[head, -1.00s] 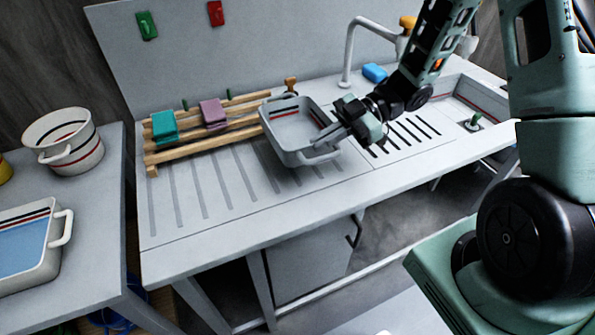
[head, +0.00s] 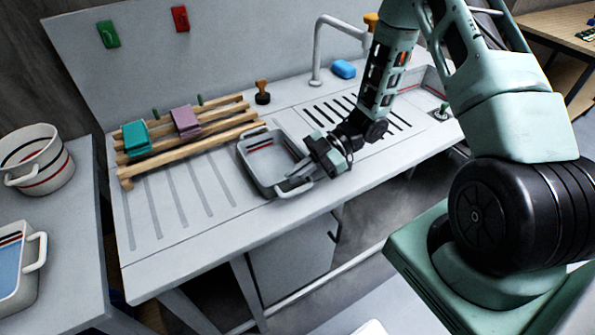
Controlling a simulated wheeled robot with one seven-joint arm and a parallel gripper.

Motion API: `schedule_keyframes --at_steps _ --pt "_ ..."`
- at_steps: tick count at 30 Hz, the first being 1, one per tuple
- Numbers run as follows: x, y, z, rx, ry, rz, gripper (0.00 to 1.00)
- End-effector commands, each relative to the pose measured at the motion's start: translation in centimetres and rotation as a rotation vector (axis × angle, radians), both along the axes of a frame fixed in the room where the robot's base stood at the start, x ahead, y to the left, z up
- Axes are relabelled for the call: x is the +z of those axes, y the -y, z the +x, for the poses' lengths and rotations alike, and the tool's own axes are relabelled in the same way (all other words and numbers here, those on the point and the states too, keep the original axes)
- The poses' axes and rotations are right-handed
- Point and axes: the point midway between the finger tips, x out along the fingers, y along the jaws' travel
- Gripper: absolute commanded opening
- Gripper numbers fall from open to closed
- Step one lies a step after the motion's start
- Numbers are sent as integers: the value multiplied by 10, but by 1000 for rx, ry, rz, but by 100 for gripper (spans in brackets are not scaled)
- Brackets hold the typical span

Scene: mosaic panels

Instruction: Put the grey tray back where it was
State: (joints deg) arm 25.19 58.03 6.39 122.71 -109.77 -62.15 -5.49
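The grey tray (head: 254,177) has striped inner walls and light handles. In the head view it is level on or just above the ribbed drainboard, right of the wooden rack; I cannot tell whether its base touches. My gripper (head: 298,178) is at the tray's near right side and appears shut on its rim or handle. The fingertips are partly hidden against the tray wall.
The wooden rack (head: 190,141) holds a teal block (head: 136,138) and a purple block (head: 185,122). A brown-handled stamp (head: 262,93) stands behind the tray. The faucet (head: 316,55) and blue sponge (head: 343,69) are further right. The drainboard's front left (head: 190,230) is clear.

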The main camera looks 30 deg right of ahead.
Motion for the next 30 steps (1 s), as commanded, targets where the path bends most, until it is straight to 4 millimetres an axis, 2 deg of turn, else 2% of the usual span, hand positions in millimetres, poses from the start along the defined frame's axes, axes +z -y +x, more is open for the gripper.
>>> schedule_keyframes --at_steps 7,8,10,20,25,30 --pt "-4 0 0 0 0 1 0" --pt "-4 0 0 0 0 0 6" --pt "-3 0 0 0 0 0 25" --pt "2 0 0 0 0 0 25" --pt "7 21 0 -2 3 -3 25" --pt "20 55 -1 -3 3 -3 25"
